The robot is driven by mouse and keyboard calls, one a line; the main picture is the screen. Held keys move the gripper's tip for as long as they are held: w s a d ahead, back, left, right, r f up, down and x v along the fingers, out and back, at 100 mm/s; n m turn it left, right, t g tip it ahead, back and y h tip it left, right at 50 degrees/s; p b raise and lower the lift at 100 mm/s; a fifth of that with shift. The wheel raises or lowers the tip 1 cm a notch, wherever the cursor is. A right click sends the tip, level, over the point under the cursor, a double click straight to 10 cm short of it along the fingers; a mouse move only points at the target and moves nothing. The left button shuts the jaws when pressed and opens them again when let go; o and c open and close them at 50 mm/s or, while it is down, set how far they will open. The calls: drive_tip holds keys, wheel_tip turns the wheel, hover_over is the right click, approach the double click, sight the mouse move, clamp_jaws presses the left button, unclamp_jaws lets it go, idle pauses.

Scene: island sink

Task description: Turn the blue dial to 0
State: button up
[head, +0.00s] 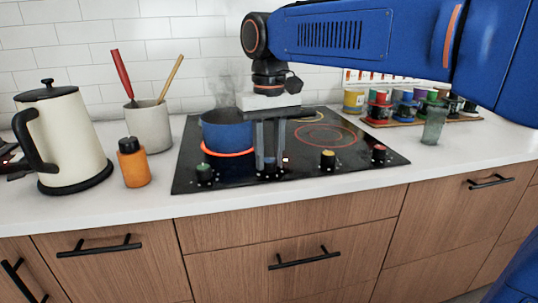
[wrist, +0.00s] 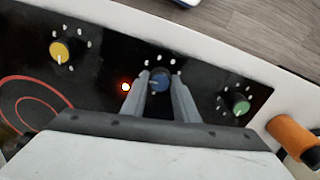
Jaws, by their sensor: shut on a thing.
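The blue dial (wrist: 159,80) is on the front strip of the black cooktop. In the wrist view it sits between the two fingers of my gripper (wrist: 159,76), which is shut on it from both sides. In the head view my gripper (head: 270,167) points straight down at the cooktop's front edge, and the fingers mostly hide the blue dial (head: 268,175). Small white marks ring the dial, but they are too small to read, and I cannot tell which one it points at. A small red light (wrist: 126,87) glows beside it.
A blue pot (head: 227,132) steams on a glowing ring behind my gripper. Green (head: 204,174), yellow (head: 328,158) and red (head: 379,153) dials share the front strip. An orange bottle (head: 133,165), a kettle (head: 62,140) and a utensil crock (head: 149,127) stand left. A glass (head: 434,127) stands right.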

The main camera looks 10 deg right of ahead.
drive_tip(key=n, duration=0.4)
drive_tip(key=shift+n, duration=0.3)
drive_tip(key=n, duration=0.3)
drive_tip(key=shift+n, duration=0.3)
drive_tip(key=n, duration=0.4)
drive_tip(key=shift+n, duration=1.8)
drive_tip(key=o, duration=1.1)
drive_tip(key=shift+c, duration=0.2)
